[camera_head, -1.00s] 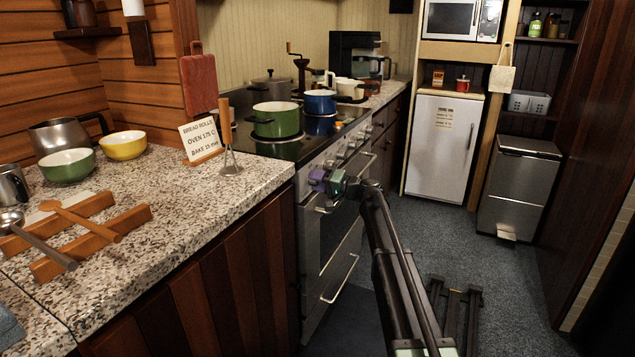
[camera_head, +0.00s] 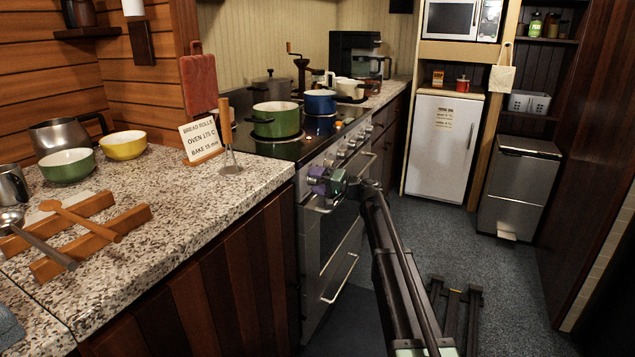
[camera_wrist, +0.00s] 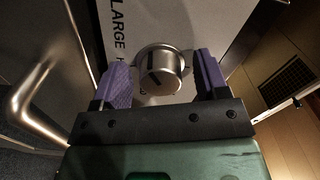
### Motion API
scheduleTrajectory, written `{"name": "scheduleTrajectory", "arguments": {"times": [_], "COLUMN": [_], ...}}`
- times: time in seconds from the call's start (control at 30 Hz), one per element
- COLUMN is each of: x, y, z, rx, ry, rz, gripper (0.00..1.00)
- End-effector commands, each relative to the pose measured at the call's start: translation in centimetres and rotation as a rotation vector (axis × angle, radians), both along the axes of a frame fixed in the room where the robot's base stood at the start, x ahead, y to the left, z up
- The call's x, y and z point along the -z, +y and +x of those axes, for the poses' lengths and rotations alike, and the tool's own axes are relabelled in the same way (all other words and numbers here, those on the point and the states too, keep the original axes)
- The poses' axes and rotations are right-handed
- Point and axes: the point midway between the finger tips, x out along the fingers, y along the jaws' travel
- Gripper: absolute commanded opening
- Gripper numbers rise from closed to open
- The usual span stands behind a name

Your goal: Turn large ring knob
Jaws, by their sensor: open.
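The large ring knob (camera_wrist: 161,72) is a round metal knob with a dark pointer line, on the stove's grey front panel, beside printed lettering that reads "LARGE". In the wrist view my gripper (camera_wrist: 160,80) is open, with one purple finger on each side of the knob. A gap shows between the knob and each finger, so I see no contact. In the head view my gripper (camera_head: 318,181) is at the near end of the stove's front panel and hides this knob. The stove (camera_head: 318,255) has an oven door below the panel.
Several other knobs (camera_head: 345,152) run along the panel away from me. A metal oven handle (camera_wrist: 28,100) lies left of my gripper in the wrist view. A green pot (camera_head: 277,121) and a blue pot (camera_head: 320,103) stand on the stovetop. A sign card (camera_head: 201,140) stands on the counter.

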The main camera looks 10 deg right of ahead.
Motion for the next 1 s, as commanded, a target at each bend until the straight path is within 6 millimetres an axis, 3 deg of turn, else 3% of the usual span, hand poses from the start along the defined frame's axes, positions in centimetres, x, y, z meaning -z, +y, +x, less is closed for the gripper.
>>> {"name": "scheduleTrajectory", "arguments": {"times": [0.23, 0.63, 1.0], "x": [0.0, 0.0, 0.0], "y": [-0.9, -8.1, -8.9], "z": [-0.7, -5.7, -6.2], "rx": [0.001, 0.002, 0.0], "ry": [0.0, 0.0, 0.0], "rz": [0.0, 0.0, 0.0], "gripper": [0.68, 0.68, 0.68]}}
